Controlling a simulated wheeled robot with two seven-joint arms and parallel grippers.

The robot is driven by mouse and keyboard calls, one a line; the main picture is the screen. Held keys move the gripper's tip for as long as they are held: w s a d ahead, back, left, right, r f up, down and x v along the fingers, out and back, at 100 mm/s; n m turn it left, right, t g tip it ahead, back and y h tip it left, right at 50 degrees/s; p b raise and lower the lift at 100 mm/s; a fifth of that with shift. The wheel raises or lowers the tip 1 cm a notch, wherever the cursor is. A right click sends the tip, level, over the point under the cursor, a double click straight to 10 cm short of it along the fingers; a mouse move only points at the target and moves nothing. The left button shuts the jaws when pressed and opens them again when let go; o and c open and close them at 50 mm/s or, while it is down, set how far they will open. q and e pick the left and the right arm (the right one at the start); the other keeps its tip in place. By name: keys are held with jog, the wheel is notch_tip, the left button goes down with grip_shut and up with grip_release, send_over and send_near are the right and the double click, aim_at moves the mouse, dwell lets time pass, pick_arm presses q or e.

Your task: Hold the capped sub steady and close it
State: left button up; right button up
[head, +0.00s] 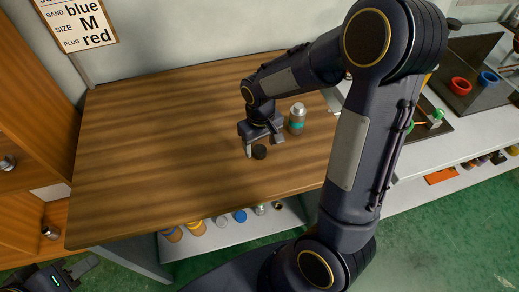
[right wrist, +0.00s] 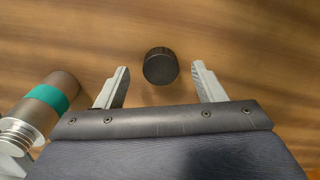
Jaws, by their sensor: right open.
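The sub (head: 296,122) stands upright on the wooden table, a brown-grey cylinder with a teal band and a silver top. In the right wrist view the sub (right wrist: 48,101) is at the left, outside the fingers, its silver end showing threads. A small black round cap (head: 259,152) lies on the table; it also shows in the right wrist view (right wrist: 160,66). My right gripper (head: 264,147) is open above the table, its fingers pointing down on either side of the cap, apart from it. My left gripper (head: 78,268) is partly in view at the bottom left, away from the table.
A card (head: 78,20) on the wall reads band blue, size M, plug red. Several coloured parts stand on a shelf (head: 190,240) under the front edge. Red (head: 460,86) and blue (head: 488,79) rings sit at the far right. The table's left half is clear.

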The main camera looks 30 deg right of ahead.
jog(key=shift+f, duration=0.85)
jog(key=c, duration=1.1)
